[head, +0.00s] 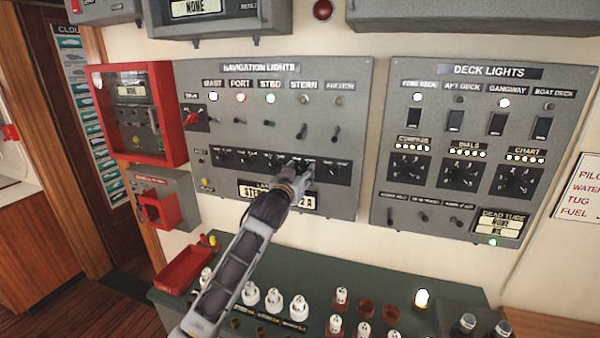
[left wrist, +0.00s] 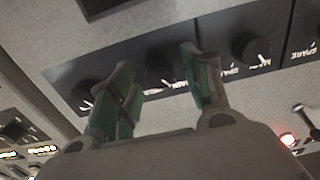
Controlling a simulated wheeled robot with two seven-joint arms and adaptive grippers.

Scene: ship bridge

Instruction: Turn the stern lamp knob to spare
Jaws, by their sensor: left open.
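The grey navigation lights panel (head: 208,90) carries a black strip with a row of small rotary knobs. My left gripper (head: 298,170) is at the strip, below the stern switch (head: 303,131), and hides much of the stern knob in the head view. In the left wrist view that knob (left wrist: 160,72) is dark and lies between the two green fingers of my open left gripper (left wrist: 160,92). I cannot tell whether the fingers touch it, or which mark it points to. Neighbouring knobs (left wrist: 250,48) show to each side. My right gripper is not in view.
The deck lights panel (head: 390,185) is to the right. Red boxes (head: 160,212) are on the wall to the left. A green counter (head: 385,287) below holds several lamps and a red tray (head: 186,270).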

